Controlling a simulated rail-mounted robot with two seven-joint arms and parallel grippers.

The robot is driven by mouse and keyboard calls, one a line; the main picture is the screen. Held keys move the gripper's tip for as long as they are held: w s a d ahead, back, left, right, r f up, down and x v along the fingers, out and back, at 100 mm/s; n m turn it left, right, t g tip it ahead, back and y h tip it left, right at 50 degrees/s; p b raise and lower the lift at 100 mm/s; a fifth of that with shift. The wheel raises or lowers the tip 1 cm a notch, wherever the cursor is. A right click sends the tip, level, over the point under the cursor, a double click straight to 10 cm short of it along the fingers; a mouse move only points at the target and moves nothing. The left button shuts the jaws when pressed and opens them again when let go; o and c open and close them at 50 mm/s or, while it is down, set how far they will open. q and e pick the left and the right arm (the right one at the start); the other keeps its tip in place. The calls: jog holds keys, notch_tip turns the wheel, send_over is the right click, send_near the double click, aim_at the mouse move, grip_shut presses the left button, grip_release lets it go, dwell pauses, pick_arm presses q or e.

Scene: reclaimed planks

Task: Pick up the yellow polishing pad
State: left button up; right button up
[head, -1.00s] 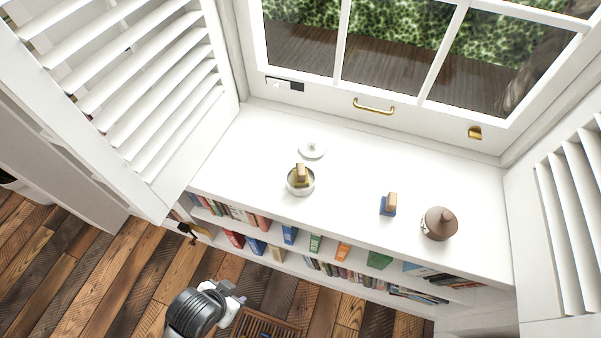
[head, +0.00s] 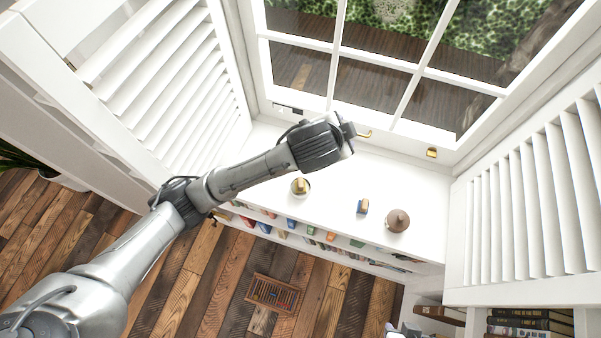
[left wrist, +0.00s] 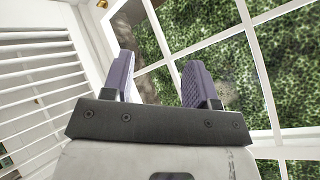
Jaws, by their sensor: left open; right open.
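My right gripper (head: 393,328) just shows at the bottom edge, far from the pad, and is open.
Louvred shutters (head: 185,95) flank the window. Bookshelves run below; a floor grate (head: 273,294) lies on the planks.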

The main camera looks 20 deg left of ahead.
pick_arm(q)
jog(key=w+g+y+p, duration=0.1)
jog(key=w+p, duration=0.1)
jog(key=w, duration=0.1)
pick_arm(e)
notch_tip(320, 180, up, 6)
jog(key=f+p, duration=0.1)
pick_arm(q)
jog(key=n+g, duration=0.8)
jog(key=n, duration=0.8)
send_over(301, 183)
notch_tip(301, 183, down, 23)
jog(key=shift+y, duration=0.4)
notch_tip(301, 183, down, 8)
jog(key=b, duration=1)
jog(key=shift+f, duration=0.2)
pick_arm(e)
notch_tip(301, 183, down, 10)
pick_arm(q)
jog(key=shift+f, duration=0.1)
